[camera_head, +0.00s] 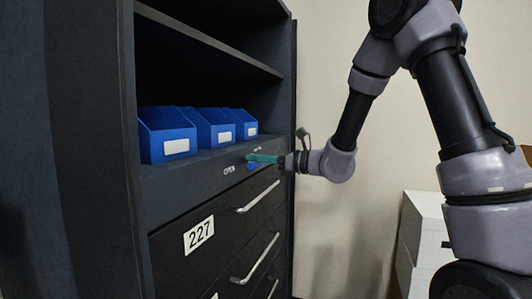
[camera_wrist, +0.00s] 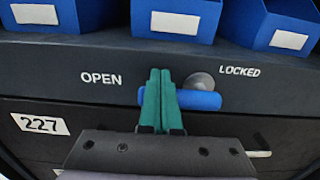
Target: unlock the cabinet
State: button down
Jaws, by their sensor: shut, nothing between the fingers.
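The cabinet (camera_head: 170,185) is dark, with a lock on the front strip above its drawers. In the wrist view the lock has a blue handle (camera_wrist: 202,100) and a round grey knob (camera_wrist: 199,81) just above it. The handle lies roughly level, between the white words OPEN at left and LOCKED at right. The handle also shows in the head view (camera_head: 253,166). My gripper (camera_wrist: 160,72) has teal fingers, shut together and empty. They cross in front of the handle's left part, left of the knob, hiding some of it. I cannot tell whether they touch it.
Several blue bins (camera_head: 167,136) stand on the shelf just above the lock. Below it are drawers with bar handles (camera_head: 258,197) and a 227 label (camera_head: 199,235). White boxes (camera_head: 422,235) stand at the right, by the wall.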

jog(key=shift+s+f, duration=0.3)
jog(key=shift+f, duration=0.35)
jog(key=s+d+r, duration=0.2)
jog(key=d, duration=0.6)
jog(key=shift+s+d+r, duration=0.2)
jog(key=shift+s+r, duration=0.1)
jog(key=shift+s, duration=0.05)
jog(key=s+d+r+n+g+h, duration=0.1)
jog(key=s+d+n+g+h, duration=0.15)
jog(key=s+n, duration=0.35)
jog(key=s+d+n+g+h, duration=0.1)
jog(key=s+n+g+h, duration=0.2)
jog(key=s, duration=0.5)
jog(key=s+d+r+n+t+h, duration=0.1)
jog(key=s+d+n+t+h, duration=0.1)
jog(key=d, duration=0.6)
jog(key=s+d+r+n+t+h, duration=0.1)
jog(key=s+d+n+t+h, duration=0.2)
jog(key=d+n+h, duration=0.3)
jog(key=shift+s+d+n+t+h, duration=0.4)
jog(key=shift+d+t+h, duration=0.4)
jog(key=shift+d, duration=0.45)
